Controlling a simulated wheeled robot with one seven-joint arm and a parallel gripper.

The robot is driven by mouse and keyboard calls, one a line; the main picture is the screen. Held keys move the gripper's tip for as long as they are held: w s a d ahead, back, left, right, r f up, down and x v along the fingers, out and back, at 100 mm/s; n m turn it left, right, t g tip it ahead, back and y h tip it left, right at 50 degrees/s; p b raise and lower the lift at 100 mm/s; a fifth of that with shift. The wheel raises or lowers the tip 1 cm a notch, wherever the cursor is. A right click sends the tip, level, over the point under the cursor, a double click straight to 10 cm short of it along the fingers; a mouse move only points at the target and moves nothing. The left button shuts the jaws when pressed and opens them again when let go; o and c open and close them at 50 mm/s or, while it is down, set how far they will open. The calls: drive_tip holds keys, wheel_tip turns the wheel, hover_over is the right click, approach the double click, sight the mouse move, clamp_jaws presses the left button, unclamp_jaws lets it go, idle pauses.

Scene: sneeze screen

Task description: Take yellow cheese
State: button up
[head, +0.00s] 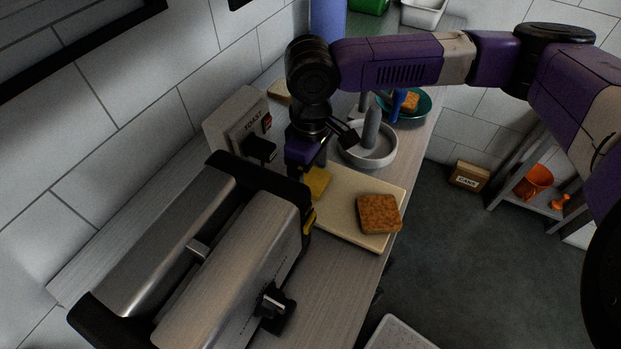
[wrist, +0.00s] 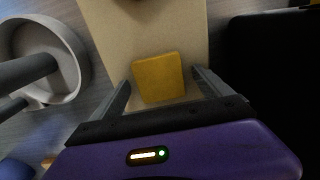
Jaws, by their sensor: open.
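The yellow cheese (head: 319,182) is a flat square slice on the left part of the cream cutting board (head: 335,219), partly hidden by my arm in the head view. In the wrist view the cheese (wrist: 158,77) lies between the two fingers of my gripper (wrist: 162,92), near the end of the board. My gripper is open, with a finger on each side of the cheese and gaps between. I cannot tell how high the fingertips are above the board. In the head view my gripper (head: 311,165) is over the board's far left corner, its fingers mostly hidden.
A brown toast slice (head: 379,213) lies on the board's right part. A steel toaster (head: 247,262) stands close left. A grey round dish with a post (head: 383,157) and a teal bowl (head: 425,106) stand behind.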

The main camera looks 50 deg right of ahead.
drive_tip(key=c, duration=1.5)
drive_tip(key=shift+o, duration=0.2)
drive_tip(key=shift+r, duration=0.15)
